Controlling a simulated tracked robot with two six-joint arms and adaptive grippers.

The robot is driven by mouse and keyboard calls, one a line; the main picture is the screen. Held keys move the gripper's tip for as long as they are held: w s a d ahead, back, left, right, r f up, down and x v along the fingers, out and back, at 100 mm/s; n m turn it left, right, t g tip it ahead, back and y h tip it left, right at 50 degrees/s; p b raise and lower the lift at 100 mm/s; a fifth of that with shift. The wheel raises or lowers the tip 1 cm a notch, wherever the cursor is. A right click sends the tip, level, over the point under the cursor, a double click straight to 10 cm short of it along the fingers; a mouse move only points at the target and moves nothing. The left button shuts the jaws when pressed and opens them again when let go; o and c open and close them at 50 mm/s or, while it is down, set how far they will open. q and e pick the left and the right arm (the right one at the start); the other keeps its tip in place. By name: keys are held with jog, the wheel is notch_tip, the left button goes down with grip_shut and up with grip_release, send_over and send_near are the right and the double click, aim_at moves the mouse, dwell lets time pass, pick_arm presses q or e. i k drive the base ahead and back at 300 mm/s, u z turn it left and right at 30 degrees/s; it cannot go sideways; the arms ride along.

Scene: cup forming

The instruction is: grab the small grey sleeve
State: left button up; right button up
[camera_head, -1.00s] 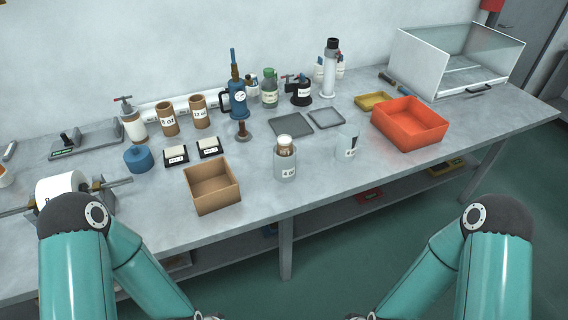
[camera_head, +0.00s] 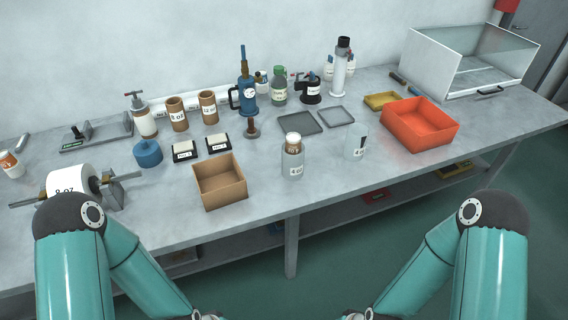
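A small greyish, see-through cylinder (camera_head: 293,165) with a label stands upright near the front middle of the bench; it looks like the small grey sleeve. A tan piece with a white top (camera_head: 293,140) stands up out of it. A second clear cylinder (camera_head: 355,144) with a dark mark stands to its right. Both of my arms come up from the bottom of the view, in front of the bench. Their grippers are below the picture edge, so I cannot see their fingers.
An open cardboard box (camera_head: 220,184) stands left of the cylinder, and a red bin (camera_head: 420,124) stands to the right. A paper roll (camera_head: 74,182) on a holder is at the left. The bench's front edge (camera_head: 290,207) lies between my arms and the objects.

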aim_at(292, 166)
jog(key=u, duration=0.1)
jog(key=i, duration=0.2)
jog(key=u, duration=2.7)
jog(key=k, duration=2.2)
jog(key=z, duration=1.1)
jog(key=i, duration=1)
